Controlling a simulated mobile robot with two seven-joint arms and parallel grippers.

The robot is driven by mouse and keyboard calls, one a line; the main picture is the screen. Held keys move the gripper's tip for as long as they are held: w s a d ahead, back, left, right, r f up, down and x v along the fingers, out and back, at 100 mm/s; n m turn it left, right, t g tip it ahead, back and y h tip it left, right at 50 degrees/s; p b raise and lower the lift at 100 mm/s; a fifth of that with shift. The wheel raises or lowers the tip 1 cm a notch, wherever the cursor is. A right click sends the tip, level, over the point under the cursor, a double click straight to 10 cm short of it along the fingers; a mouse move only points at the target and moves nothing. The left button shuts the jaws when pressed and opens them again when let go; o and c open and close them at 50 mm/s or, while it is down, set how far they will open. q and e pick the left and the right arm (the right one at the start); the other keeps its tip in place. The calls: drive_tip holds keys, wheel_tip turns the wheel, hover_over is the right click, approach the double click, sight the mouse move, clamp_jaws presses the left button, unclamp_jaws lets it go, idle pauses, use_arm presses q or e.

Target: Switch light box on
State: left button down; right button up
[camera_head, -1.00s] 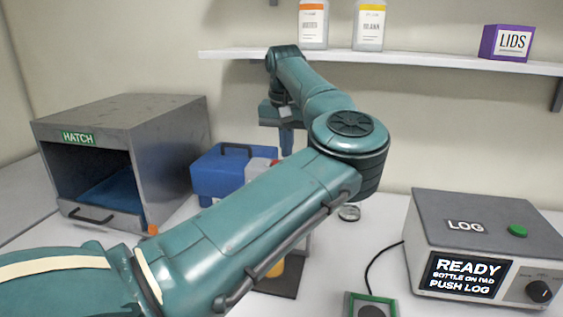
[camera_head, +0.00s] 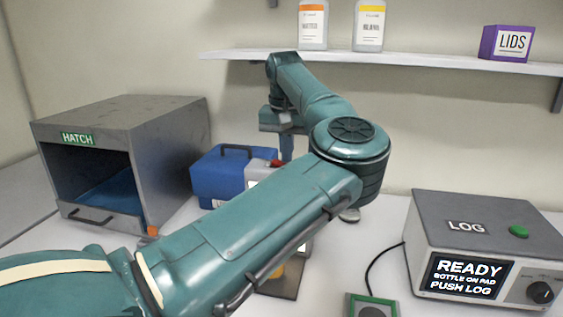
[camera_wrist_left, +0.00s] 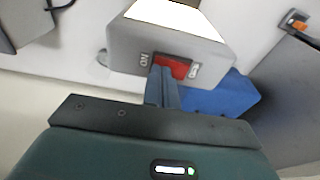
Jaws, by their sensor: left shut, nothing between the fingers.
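The light box (camera_wrist_left: 125,45) is a grey box with a bright white top panel (camera_wrist_left: 165,14) in the left wrist view. Its red rocker switch (camera_wrist_left: 172,66) sits on the side facing my gripper, between ON and OFF labels. My left gripper (camera_wrist_left: 161,72) is shut and empty, its fingertips over the ON-side part of the switch; I cannot tell whether they touch it. In the head view my left gripper (camera_head: 287,150) points down behind my forearm, which hides most of the light box. My right gripper is not in view.
A blue case (camera_head: 218,172) stands left of my gripper, beside the grey hatch box (camera_head: 170,150). The log device (camera_head: 480,225) and a small green-edged pad (camera_head: 352,305) are at the right. A shelf (camera_head: 420,62) holds two bottles and a purple lids box (camera_head: 506,43).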

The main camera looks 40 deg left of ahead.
use_arm(q)
drive_tip(key=shift+r+p, duration=1.15)
drive_tip(key=shift+r, duration=0.3)
wheel_tip(320, 180, up, 2)
drive_tip(key=shift+p, duration=0.6)
wheel_tip(320, 180, up, 2)
